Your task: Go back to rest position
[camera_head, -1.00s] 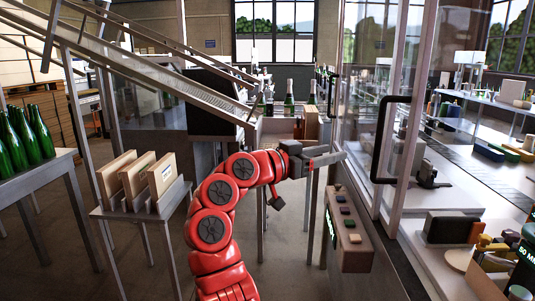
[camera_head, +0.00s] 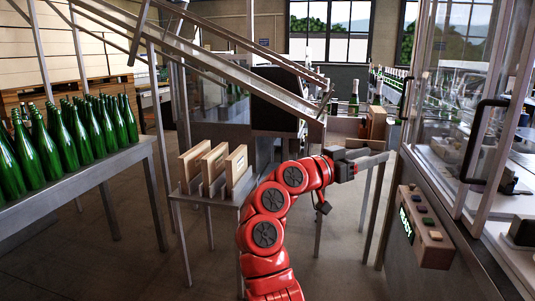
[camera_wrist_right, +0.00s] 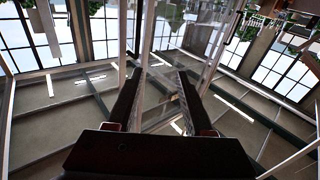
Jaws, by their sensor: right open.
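My right gripper (camera_head: 366,160) is at the end of the red arm, right of the middle in the head view. It points to the right, in the air between the small stand of wooden cases and the glass-fronted machine. In the right wrist view its two dark fingers (camera_wrist_right: 155,95) stand apart with nothing between them. It touches nothing that I can see. My left gripper is not in view.
Green bottles (camera_head: 75,138) fill a steel table (camera_head: 90,170) at left. Wooden cases (camera_head: 213,165) stand on a small stand (camera_head: 185,197) left of my arm. The machine's control panel (camera_head: 424,228) is at right. A metal chute (camera_head: 215,65) slopes overhead. Bare floor shows below.

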